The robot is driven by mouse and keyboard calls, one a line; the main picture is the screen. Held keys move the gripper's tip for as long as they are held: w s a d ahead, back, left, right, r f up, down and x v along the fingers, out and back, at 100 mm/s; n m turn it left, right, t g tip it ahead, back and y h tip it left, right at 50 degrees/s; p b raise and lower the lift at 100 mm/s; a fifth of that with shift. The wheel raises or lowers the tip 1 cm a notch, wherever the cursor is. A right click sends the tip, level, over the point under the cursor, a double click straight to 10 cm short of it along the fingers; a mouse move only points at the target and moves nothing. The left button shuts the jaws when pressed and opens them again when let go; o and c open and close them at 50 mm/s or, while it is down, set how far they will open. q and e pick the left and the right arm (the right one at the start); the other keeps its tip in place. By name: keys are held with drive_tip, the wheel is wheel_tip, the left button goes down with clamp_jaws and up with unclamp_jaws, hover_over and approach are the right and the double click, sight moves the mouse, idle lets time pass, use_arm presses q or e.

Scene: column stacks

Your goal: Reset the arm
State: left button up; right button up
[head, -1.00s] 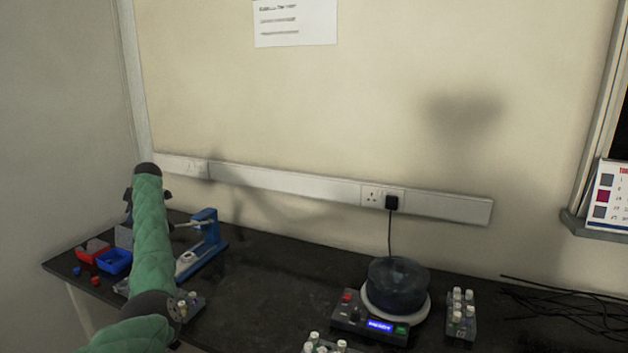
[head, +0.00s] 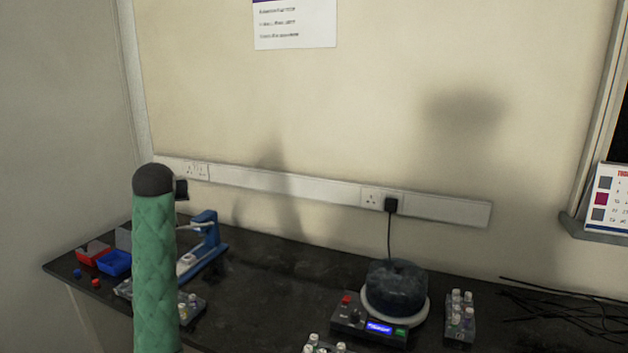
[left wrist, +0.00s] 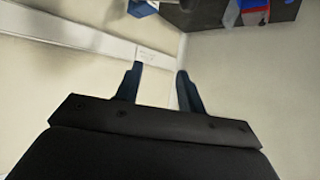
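My left arm, in a green sleeve with a dark end joint, rises upright at the left of the head view, in front of the bench's left part. Its gripper is mostly hidden behind that joint there. In the left wrist view my left gripper (left wrist: 158,88) shows two dark blue fingers apart with nothing between them, facing the wall and its socket strip. It is clear of the bench. My right gripper is in neither view.
The black bench (head: 270,290) holds a red bin (head: 93,253), a blue bin (head: 115,263), a blue stand (head: 208,240), a round dark device (head: 397,290) with a lit display, and racks of capped vials (head: 460,317). Cables (head: 570,318) lie at right. The bench middle is clear.

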use_arm(q)
drive_tip(key=s+d+f+m+g+h+p, duration=0.1)
drive_tip(key=s+d+f+m+h, duration=0.15)
drive_tip(key=s+d+f, duration=0.9)
drive_tip(key=s+d+f+m+g+h, duration=0.1)
drive_tip(key=s+d+f+m+h, duration=0.15)
drive_tip(key=s+d+f, duration=0.85)
drive_tip(key=s+f+g, duration=0.2)
drive_tip(key=s+f, duration=0.5)
drive_tip(key=s, duration=0.4)
drive_tip(key=s+d+f+g, duration=0.1)
drive_tip(key=s+f+g, duration=0.1)
drive_tip(key=s+f, duration=0.6)
drive_tip(key=s+d+f+g+p, duration=0.1)
drive_tip(key=s+f+g, duration=0.2)
drive_tip(key=s+f, duration=0.5)
drive_tip(key=s, duration=0.8)
drive_tip(key=shift+f+m, duration=0.2)
drive_tip(key=shift+m, duration=0.1)
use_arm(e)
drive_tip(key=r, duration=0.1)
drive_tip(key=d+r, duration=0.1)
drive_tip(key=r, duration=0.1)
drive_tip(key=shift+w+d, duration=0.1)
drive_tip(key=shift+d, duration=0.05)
